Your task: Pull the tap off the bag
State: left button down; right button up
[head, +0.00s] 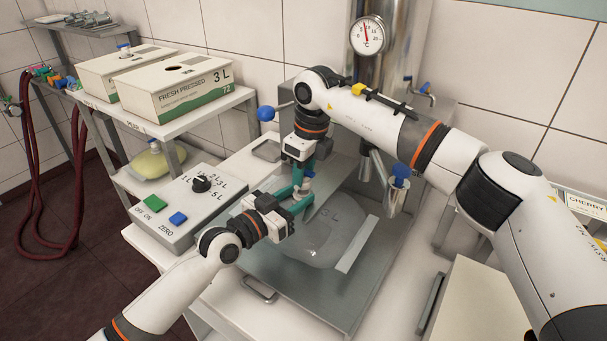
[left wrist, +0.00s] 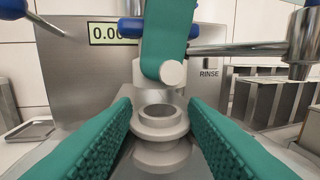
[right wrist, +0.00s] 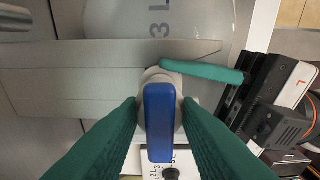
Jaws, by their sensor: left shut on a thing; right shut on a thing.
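A clear, flat bag (head: 325,240) marked 3 L lies on the steel plate; part of it shows in the right wrist view (right wrist: 200,18). My left gripper (head: 298,205) is shut on its white spout (left wrist: 160,128), with the teal fingers on either side. The spout stands upright and its round mouth shows open and dark. My right gripper (head: 304,172) points down from above, shut on the white tap, whose blue lever (right wrist: 160,122) lies between its fingers. The tap's round white nozzle (left wrist: 173,73) is just above and behind the spout mouth, seemingly apart from it.
A steel filling column with a dial gauge (head: 367,36) and a blue-handled valve (head: 399,172) stand behind and right. A control box (head: 180,207) stands left. White boxes (head: 178,88) sit on the shelf. A scale display (left wrist: 108,33) stands behind the spout.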

jog(key=shift+r, duration=0.35)
jog(key=shift+r, duration=2)
pick_arm(q)
jog(key=c, duration=0.8)
grip_release()
jog(key=shift+o, duration=0.2)
jog(key=shift+a, duration=0.1)
